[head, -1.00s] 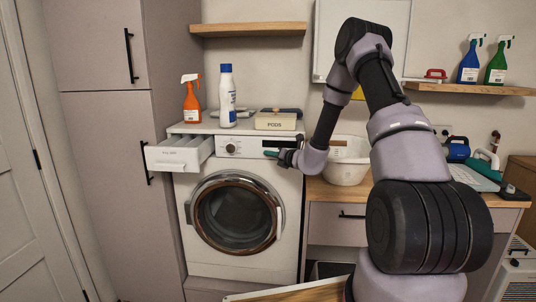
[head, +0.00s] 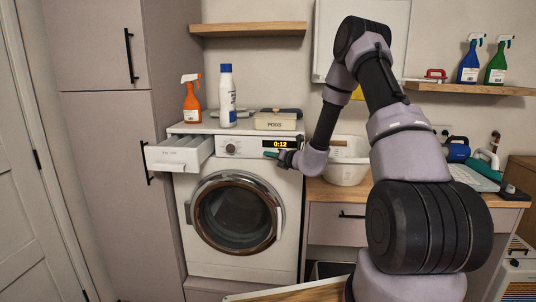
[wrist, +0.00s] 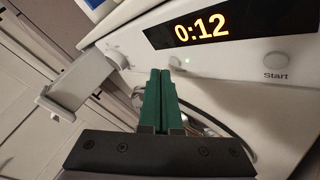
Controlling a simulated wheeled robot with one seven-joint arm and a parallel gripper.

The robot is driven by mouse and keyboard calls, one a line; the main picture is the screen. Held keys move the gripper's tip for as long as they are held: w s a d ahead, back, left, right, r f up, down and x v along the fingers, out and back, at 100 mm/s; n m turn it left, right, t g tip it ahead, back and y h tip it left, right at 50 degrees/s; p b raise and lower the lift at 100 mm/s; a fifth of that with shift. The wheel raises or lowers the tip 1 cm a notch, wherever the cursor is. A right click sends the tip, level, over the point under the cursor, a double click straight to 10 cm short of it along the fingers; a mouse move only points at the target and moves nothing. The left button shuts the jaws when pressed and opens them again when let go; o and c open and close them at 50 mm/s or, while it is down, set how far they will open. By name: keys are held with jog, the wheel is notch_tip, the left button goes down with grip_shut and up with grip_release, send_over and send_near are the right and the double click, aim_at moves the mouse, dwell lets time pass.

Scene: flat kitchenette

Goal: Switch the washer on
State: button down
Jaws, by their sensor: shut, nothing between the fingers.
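The white washer (head: 265,178) stands in the middle of the head view, its round door closed. Its display (head: 281,144) is lit and reads 0:12. My gripper (head: 270,154), with green fingers (wrist: 160,75), is shut and empty in front of the panel, below the display.
An orange spray bottle (head: 191,98), a white bottle (head: 227,100) and a PODS box (head: 275,121) stand on the washer. A tall cabinet (head: 110,190) stands at the left.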

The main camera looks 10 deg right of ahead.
jog(key=s+a, duration=0.2)
jog(key=s, duration=0.3)
jog(key=shift+s, duration=0.4)
jog(key=s+a+r+n+g+y, duration=0.3)
jog(key=s+a+r+n, duration=0.1)
jog(key=r+n, duration=0.25)
jog(key=s+a+r+n+g+y, duration=0.25)
jog(key=s+a+r+n, duration=0.2)
jog(key=r, duration=0.35)
jog(key=s+a+r+n+g, duration=0.2)
jog(key=s+r+n+g, duration=0.3)
jog(key=s+n, duration=0.5)
jog(key=s+d+r+n+t+h, duration=0.1)
jog(key=s+d+r+n+h, duration=0.2)
jog(key=s+d+n+h, duration=0.2)
jog(key=s+d+r+n+t+h, duration=0.2)
jog(key=s+d+n+h, duration=0.4)
jog(key=s+d, duration=0.5)
jog(key=shift+s+d+r+n, duration=0.15)
jog(key=shift+s+r+n, duration=0.65)
jog(key=shift+s+n, duration=0.3)
